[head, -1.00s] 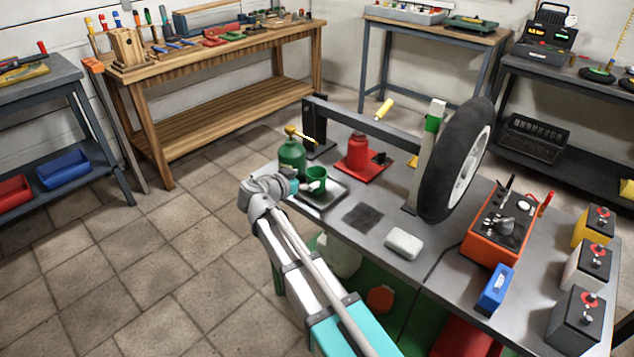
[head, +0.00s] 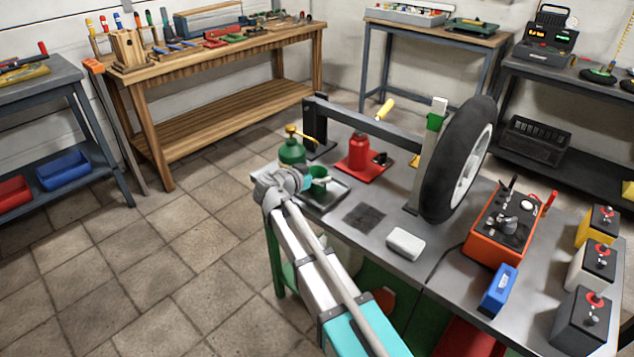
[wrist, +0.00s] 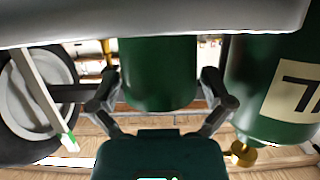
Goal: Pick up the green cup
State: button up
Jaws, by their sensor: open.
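The green cup (head: 318,172) stands on a metal tray (head: 334,196) at the left end of the workbench. In the head view my gripper (head: 312,182) is at the cup's near side and covers part of it. In the wrist view, which is upside down, the green cup (wrist: 158,60) is between the two fingers of my open gripper (wrist: 160,82), one on each side. I cannot tell whether either finger touches it. The tray (wrist: 150,20) spans the top of that view.
A white block (head: 405,243) lies nearer the front.

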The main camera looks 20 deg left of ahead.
jog(key=c, duration=0.9)
jog(key=shift+r, duration=0.15)
notch_tip(320, 180, up, 3)
jog(key=p, duration=0.3)
jog(key=s+d+r+p, duration=0.2)
jog(key=s+r+p, duration=0.1)
jog(key=s, duration=0.1)
jog(key=s+d+r+p, duration=0.2)
jog(key=s+r+p, duration=0.1)
jog(key=s, duration=0.1)
jog(key=s+d+r+p, duration=0.2)
jog(key=s+r+p, duration=0.1)
jog(key=s+p, duration=0.1)
jog(key=shift+s+r, duration=0.3)
jog(key=shift+r, duration=0.05)
